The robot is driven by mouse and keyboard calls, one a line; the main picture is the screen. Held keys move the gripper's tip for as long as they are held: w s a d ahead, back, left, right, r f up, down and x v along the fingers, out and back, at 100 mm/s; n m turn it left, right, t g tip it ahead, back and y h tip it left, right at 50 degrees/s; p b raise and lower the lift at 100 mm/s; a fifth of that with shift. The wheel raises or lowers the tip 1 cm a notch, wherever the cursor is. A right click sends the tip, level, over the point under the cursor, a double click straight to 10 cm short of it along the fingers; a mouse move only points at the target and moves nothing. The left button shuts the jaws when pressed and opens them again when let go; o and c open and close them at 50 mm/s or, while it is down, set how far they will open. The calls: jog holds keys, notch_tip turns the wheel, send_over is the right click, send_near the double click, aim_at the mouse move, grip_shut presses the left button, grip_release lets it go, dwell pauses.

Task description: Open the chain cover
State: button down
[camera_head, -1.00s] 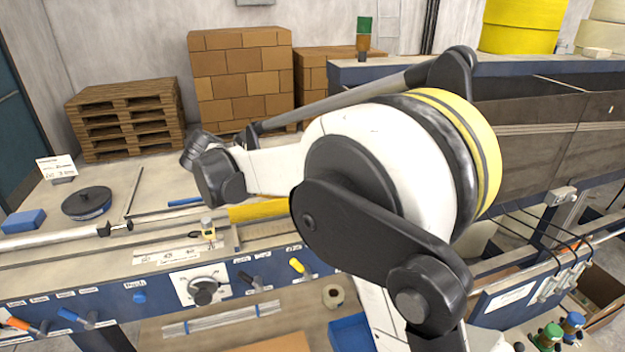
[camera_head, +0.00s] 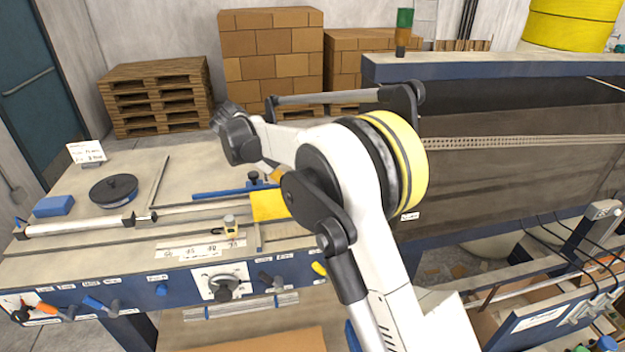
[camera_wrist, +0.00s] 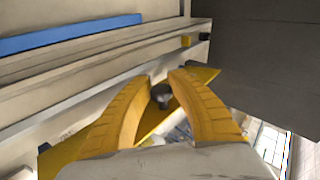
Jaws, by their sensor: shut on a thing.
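The chain cover looks to be the yellow plate (camera_head: 268,206) at the right end of the workbench in the head view. In the wrist view the yellow cover (camera_wrist: 149,121) runs slanting beneath my fingers and bears a dark round knob (camera_wrist: 161,96). My gripper (camera_wrist: 160,88) has its two yellow fingers on either side of this knob, closed on it. In the head view my own arm hides most of the gripper and the right end of the cover.
The workbench (camera_head: 120,225) carries a blue bar (camera_head: 220,194), a round black disc (camera_head: 114,190) and a metal roller (camera_head: 80,227) on the left. A dark, wide belt machine (camera_head: 520,160) stands close on the right. Knobs and levers line the bench front.

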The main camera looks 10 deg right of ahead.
dwell(0.4)
jog(key=c, duration=1.2)
grip_release()
jog(key=shift+a, duration=0.15)
jog(key=v, duration=1.2)
